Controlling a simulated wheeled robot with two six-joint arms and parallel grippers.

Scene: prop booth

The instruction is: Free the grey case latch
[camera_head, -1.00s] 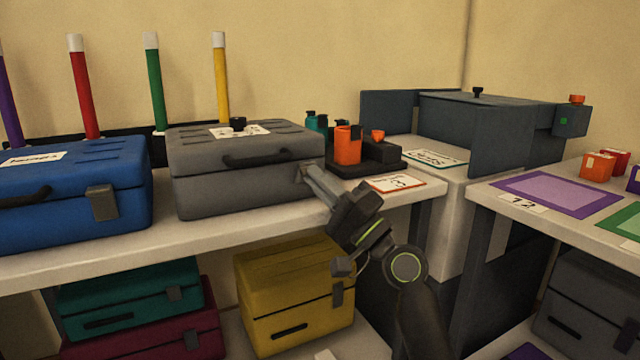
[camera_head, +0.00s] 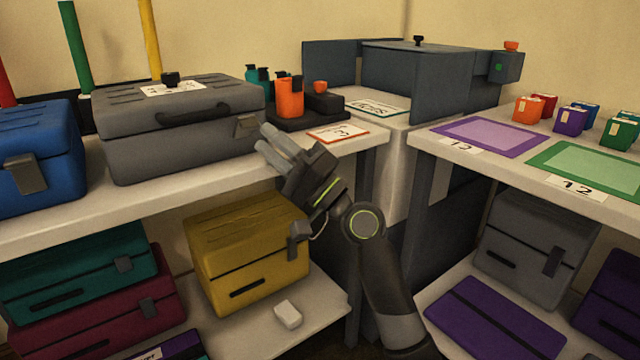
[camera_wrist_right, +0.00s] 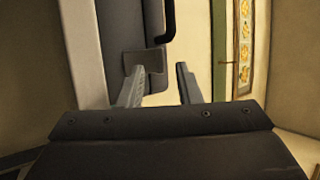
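The grey case (camera_head: 180,150) stands closed on the left table, with a black handle (camera_head: 192,114) on its front. Its grey latch (camera_head: 246,126) is at the right end of the front, near the lid seam, and looks tilted outward; how far it is released I cannot tell. In the wrist view the latch (camera_wrist_right: 143,62) is a grey plate just beyond the left finger. My right gripper (camera_head: 263,138) is open and empty, close in front of the latch; the wrist view shows its fingers apart (camera_wrist_right: 159,72). My left gripper is not in view.
A blue case (camera_head: 35,150) stands to the left. A dark tray (camera_head: 300,122) with an orange cup (camera_head: 289,97) and a card (camera_head: 338,132) lie to the right. A yellow case (camera_head: 245,250) is on the shelf below. Free air lies in front of the table edge.

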